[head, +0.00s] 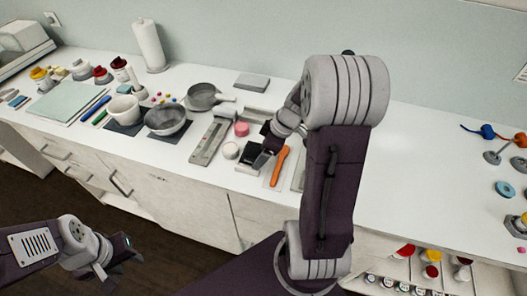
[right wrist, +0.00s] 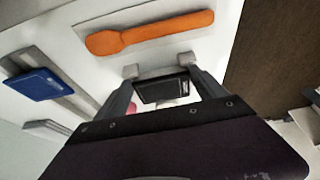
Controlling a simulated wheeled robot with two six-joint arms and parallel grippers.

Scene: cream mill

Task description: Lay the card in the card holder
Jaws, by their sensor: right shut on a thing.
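My right gripper (right wrist: 163,78) is shut on a small dark, flat piece (right wrist: 165,91), which may be the card. In the head view the right gripper (head: 266,154) is low over the counter, left of the orange spatula, and partly hides a black and white item (head: 249,156). A blue, flat piece (right wrist: 38,84) lies on a grey strip (right wrist: 78,98) in the right wrist view. I cannot tell for sure which thing is the card holder. My left gripper (head: 124,258) is away from the counter, at the lower left; its jaw opening is unclear.
The orange spatula (right wrist: 150,32) lies beside the right gripper. A long grey tray (head: 209,141), a pink pot (head: 242,129), a grey bowl (head: 166,119) and a pan (head: 202,96) stand to the left. The counter right of my arm (head: 425,170) is largely clear.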

